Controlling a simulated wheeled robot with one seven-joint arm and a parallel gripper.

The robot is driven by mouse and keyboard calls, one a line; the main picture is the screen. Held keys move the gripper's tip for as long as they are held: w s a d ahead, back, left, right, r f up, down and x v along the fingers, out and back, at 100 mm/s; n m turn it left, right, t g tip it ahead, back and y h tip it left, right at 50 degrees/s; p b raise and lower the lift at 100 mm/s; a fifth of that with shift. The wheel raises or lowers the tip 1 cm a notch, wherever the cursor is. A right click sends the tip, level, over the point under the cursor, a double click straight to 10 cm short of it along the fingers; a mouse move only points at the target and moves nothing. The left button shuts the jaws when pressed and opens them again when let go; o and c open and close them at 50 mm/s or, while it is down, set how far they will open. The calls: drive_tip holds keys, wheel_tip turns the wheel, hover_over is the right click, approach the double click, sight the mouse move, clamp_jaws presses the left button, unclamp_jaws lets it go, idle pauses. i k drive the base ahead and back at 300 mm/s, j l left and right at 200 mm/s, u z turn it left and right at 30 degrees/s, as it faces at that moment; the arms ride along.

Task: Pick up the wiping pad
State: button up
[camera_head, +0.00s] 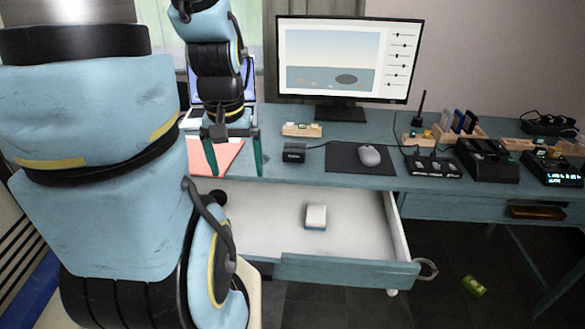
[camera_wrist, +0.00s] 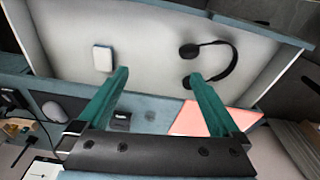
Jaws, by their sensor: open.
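The wiping pad (camera_head: 315,217) is a small block, white on top with a blue lower layer. It lies flat in the open desk drawer (camera_head: 350,266), near the middle of its white floor. It also shows in the wrist view (camera_wrist: 103,58), left of my finger tips. My gripper (camera_head: 234,170) is open and empty, its two green fingers apart, above the desk's front edge. In the wrist view my gripper (camera_wrist: 158,75) points toward the drawer, and the pad lies beyond the left finger, apart from it.
Black headphones (camera_wrist: 222,62) lie in the drawer. On the desk are a red folder (camera_head: 214,153), a small black box (camera_head: 294,153), a mouse (camera_head: 370,155) on a dark mat and a monitor (camera_head: 346,60). A yellow-green item (camera_head: 474,286) lies on the floor.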

sight(316, 218)
drive_tip(key=l+u, duration=0.15)
drive_tip(key=u, duration=0.3)
drive_tip(key=i+l+u, duration=0.1)
drive_tip(key=l+u, duration=0.15)
drive_tip(key=u, duration=0.15)
drive_tip(key=k+l+u, duration=0.15)
drive_tip(key=l+u, duration=0.15)
drive_tip(key=k+l+u, duration=0.8)
drive_tip(key=k, duration=0.25)
drive_tip(key=k+l+u, duration=0.3)
drive_tip(key=k, duration=0.15)
